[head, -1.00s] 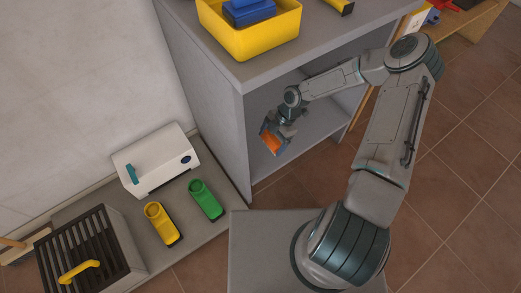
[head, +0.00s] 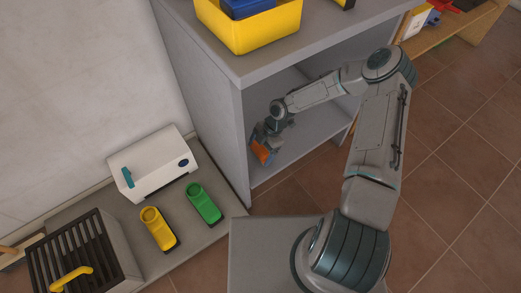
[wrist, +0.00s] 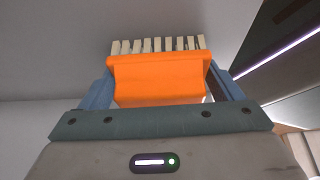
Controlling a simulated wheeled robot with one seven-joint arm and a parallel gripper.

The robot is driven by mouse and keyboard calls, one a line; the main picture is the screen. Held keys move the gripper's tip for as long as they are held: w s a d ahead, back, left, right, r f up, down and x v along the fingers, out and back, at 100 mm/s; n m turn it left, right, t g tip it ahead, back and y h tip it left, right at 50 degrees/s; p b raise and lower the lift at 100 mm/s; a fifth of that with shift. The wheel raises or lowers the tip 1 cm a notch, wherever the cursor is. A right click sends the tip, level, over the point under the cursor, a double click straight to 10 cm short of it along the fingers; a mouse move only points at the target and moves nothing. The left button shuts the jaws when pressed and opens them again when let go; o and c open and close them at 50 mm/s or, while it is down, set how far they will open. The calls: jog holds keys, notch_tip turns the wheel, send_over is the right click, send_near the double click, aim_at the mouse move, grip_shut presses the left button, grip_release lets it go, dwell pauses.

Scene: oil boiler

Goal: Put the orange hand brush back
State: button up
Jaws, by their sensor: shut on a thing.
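The orange hand brush (wrist: 160,78) is held between the two blue-grey fingers of my gripper (wrist: 160,85) in the wrist view. Its pale bristles (wrist: 157,44) point away from the gripper. In the head view the brush (head: 262,152) shows as a small orange patch at my gripper (head: 262,144), inside the open grey cabinet (head: 195,95). The brush is close to the cabinet's left inner wall, over its lower shelf (head: 300,140). I cannot tell whether it touches the shelf.
The cabinet's left side panel and top edge lie close around my arm. A yellow bin (head: 250,35) with a blue item stands on top. A white box (head: 155,165), yellow object (head: 158,228), green object (head: 204,203) and slatted grey unit (head: 85,255) stand at left.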

jog(key=o, duration=0.9)
jog(key=shift+o, duration=0.2)
jog(key=shift+r, duration=0.1)
jog(key=p+v, duration=0.4)
jog(key=v, duration=0.8)
